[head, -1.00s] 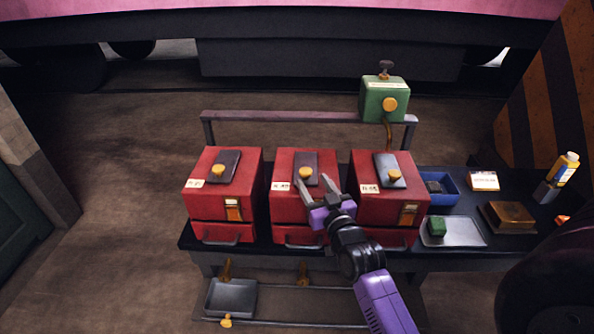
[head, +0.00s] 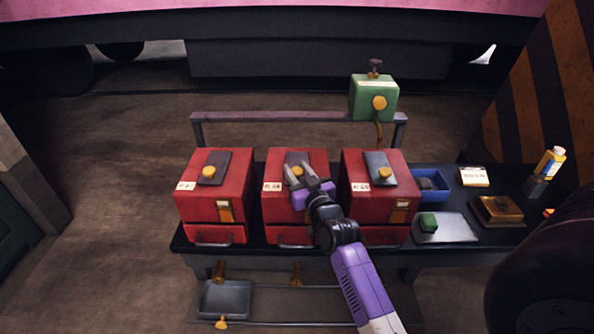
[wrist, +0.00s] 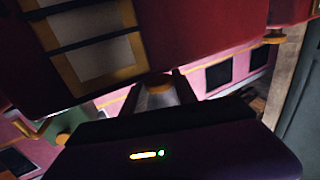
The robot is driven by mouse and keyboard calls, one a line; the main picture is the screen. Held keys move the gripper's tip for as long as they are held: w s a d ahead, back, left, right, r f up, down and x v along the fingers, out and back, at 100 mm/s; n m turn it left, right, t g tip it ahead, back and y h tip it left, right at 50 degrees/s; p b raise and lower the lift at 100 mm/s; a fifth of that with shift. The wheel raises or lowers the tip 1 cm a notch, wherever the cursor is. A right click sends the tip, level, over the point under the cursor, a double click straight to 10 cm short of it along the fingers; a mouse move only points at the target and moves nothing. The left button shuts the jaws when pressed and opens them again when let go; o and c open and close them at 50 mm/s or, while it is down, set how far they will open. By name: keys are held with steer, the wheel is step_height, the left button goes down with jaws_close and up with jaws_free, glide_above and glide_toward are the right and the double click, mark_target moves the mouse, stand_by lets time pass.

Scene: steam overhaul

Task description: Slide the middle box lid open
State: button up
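The middle red box (head: 281,207) stands on the dark bench between two similar red boxes. Its lid, a dark plate (head: 293,157) on top, carries a yellow knob (head: 297,171). My gripper (head: 296,167) is over the lid, its two fingers apart, one on each side of the knob. I cannot tell whether they touch it. The wrist view shows my fingers apart (wrist: 160,90) and a yellow-topped piece (wrist: 156,80) between them. My purple gripper body hides part of the box's front right.
The left red box (head: 238,195) and right red box (head: 352,195) stand close on either side. A green box (head: 374,101) is mounted behind on a rail (head: 270,117). A blue bin (head: 444,196), a metal tray (head: 456,231) and small items lie at the right.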

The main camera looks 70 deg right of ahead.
jaws_close()
stand_by(1.1)
